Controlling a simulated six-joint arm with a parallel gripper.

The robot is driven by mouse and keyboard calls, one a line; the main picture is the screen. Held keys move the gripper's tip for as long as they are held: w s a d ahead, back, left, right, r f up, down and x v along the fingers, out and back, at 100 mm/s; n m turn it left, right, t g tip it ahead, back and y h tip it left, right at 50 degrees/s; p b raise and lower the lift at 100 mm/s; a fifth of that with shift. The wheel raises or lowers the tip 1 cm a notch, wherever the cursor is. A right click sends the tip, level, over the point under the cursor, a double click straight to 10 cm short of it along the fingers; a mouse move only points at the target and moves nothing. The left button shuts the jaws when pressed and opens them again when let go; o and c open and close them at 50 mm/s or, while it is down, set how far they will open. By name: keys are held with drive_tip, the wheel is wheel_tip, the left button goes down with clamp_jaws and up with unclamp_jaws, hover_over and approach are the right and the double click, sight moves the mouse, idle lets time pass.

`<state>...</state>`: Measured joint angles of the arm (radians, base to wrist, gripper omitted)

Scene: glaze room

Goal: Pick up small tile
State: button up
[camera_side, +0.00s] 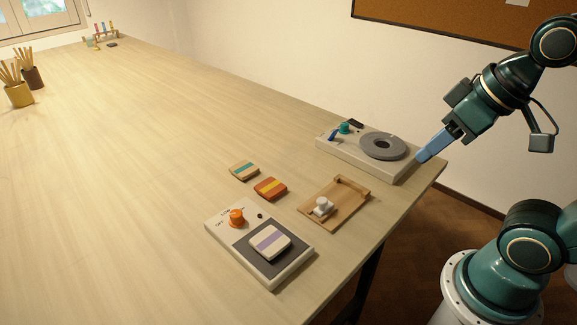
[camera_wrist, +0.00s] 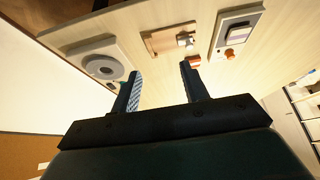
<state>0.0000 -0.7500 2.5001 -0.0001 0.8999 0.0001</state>
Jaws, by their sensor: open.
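Three small tiles show in the side view; I cannot tell which one the task means. A tan tile with a teal stripe (camera_side: 244,171) and an orange tile with a yellow stripe (camera_side: 270,188) lie on the table. A white tile with a purple stripe (camera_side: 270,243) lies on the dark pad of a pale box. My gripper (camera_side: 421,157) is open and empty, beside the table's right end, near the grey disc device and away from all three tiles. In the wrist view my gripper (camera_wrist: 161,72) has its fingers apart, with an orange tile (camera_wrist: 194,61) partly showing past the right finger.
The pale box (camera_side: 220,227) has an orange knob. A wooden tray (camera_side: 343,203) with a white piece lies to its right. A device with a grey disc (camera_side: 382,146) stands at the table's right end. Brush pots (camera_side: 19,95) stand far left. The middle of the table is clear.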

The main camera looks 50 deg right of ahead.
idle(0.4)
drive_tip(key=o, duration=0.7)
drive_tip(key=shift+w, duration=0.1)
drive_tip(key=shift+w+a+f+m+g+y, duration=0.75)
drive_tip(key=shift+w+a+m+g, duration=0.2)
drive_tip(key=shift+w+a+m, duration=1.9)
drive_tip(key=shift+w+a+f+m+g+y, duration=0.6)
drive_tip(key=shift+w+a+m+g+y, duration=0.25)
drive_tip(key=shift+w+a+m, duration=1.95)
drive_tip(key=shift+w+a+f+m+g+y, duration=0.85)
drive_tip(key=shift+w+a+m, duration=1.4)
drive_tip(key=shift+m, duration=1.1)
drive_tip(key=shift+w+d+r, duration=0.1)
drive_tip(key=shift+w+d, duration=0.2)
approach(270, 243)
drive_tip(key=shift+w+a+f+h, duration=0.15)
drive_tip(key=shift+w+f, duration=0.05)
drive_tip(key=shift+f, duration=0.45)
drive_tip(key=shift+w+a+f+h, duration=0.1)
drive_tip(key=shift+w+a+f, duration=0.1)
drive_tip(key=shift+f, duration=0.45)
